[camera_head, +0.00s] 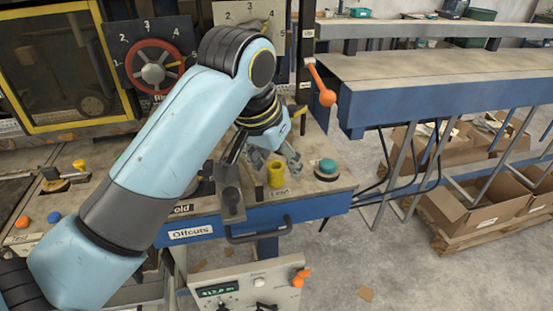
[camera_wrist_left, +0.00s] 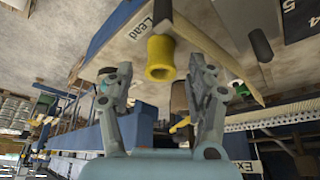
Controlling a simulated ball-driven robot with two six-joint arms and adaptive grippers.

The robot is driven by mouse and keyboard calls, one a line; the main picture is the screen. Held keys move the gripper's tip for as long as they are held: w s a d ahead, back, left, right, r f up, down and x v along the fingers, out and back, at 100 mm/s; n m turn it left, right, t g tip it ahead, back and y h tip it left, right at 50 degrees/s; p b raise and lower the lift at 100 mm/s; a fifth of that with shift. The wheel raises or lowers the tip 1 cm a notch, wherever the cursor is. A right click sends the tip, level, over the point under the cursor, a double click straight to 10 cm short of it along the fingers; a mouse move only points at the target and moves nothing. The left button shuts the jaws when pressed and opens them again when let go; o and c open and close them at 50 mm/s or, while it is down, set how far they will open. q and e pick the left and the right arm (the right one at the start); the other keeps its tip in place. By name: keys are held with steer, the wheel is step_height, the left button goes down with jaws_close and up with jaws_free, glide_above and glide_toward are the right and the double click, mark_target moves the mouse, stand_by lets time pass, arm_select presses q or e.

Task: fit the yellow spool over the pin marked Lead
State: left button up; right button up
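The yellow spool (camera_head: 276,174) stands upright on the bench, right behind the Lead label (camera_head: 280,191). In the left wrist view the spool (camera_wrist_left: 160,58) shows its hollow end, beside the Lead label (camera_wrist_left: 138,29). No pin shows separately there; I cannot see whether one is inside the spool. My left gripper (camera_head: 274,154) is just above and behind the spool. In its wrist view the two fingers (camera_wrist_left: 160,82) are spread wide, one on each side of the spool and apart from it, with nothing held. My right gripper is not in view.
A teal button (camera_head: 327,167) sits right of the spool, and a grey block with a dark knob (camera_head: 231,199) left of it. An orange-knobbed lever (camera_head: 323,90) rises behind. A blue drawer marked Offcuts (camera_head: 192,232) is below. My left arm hides part of the bench.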

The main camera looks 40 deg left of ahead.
arm_select(q)
steer(key=shift+r, duration=0.1)
steer(key=v, duration=0.7)
steer(key=shift+s, duration=0.15)
stand_by(0.7)
